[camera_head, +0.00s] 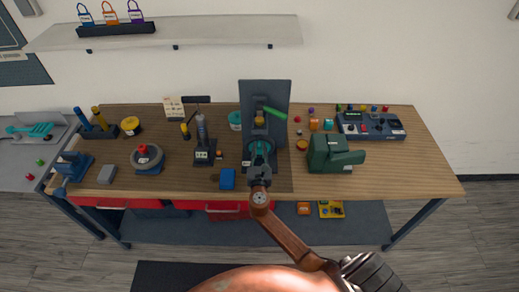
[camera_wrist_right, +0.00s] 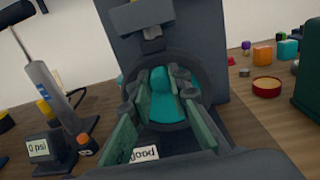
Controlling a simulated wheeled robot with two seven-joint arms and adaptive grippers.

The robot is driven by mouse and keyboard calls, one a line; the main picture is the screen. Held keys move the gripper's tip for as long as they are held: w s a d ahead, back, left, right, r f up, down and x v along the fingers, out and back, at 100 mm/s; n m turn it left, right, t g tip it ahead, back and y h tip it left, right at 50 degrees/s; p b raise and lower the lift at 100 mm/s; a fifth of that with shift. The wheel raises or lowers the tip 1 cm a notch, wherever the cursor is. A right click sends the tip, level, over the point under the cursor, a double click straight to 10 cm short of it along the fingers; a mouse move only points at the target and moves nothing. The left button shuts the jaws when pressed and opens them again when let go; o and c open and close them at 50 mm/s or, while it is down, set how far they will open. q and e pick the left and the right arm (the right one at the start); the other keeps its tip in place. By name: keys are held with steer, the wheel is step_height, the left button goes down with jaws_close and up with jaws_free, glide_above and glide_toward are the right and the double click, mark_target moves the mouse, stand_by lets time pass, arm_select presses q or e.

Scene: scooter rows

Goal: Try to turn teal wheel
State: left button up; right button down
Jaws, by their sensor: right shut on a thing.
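The teal wheel (camera_head: 261,147) is on the front of a dark grey upright stand (camera_head: 264,90) near the middle of the workbench. In the right wrist view its teal middle (camera_wrist_right: 165,108) shows inside a dark ring (camera_wrist_right: 204,80). My right gripper (camera_head: 260,168) reaches in from the front. In the right wrist view its two fingers (camera_wrist_right: 163,90) lie on either side of the teal part and are shut on it. The fingers hide part of the wheel. My left gripper is not in view.
A green machine (camera_head: 326,152) stands right of the stand, and a pump with a gauge (camera_head: 203,146) stands left. A blue block (camera_head: 227,179) lies close by at the front edge. A control panel (camera_head: 371,125) is at the back right. The bench's right end is clear.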

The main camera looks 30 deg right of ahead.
stand_by(0.6)
steer(key=c, duration=0.6)
jaws_free()
steer(key=shift+d, duration=0.1)
steer(key=shift+o, duration=0.2)
steer(key=shift+s, duration=0.15)
steer(key=shift+p+v, duration=0.55)
steer(key=shift+v, duration=0.75)
steer(key=p+v, duration=0.1)
steer(key=v, duration=0.4)
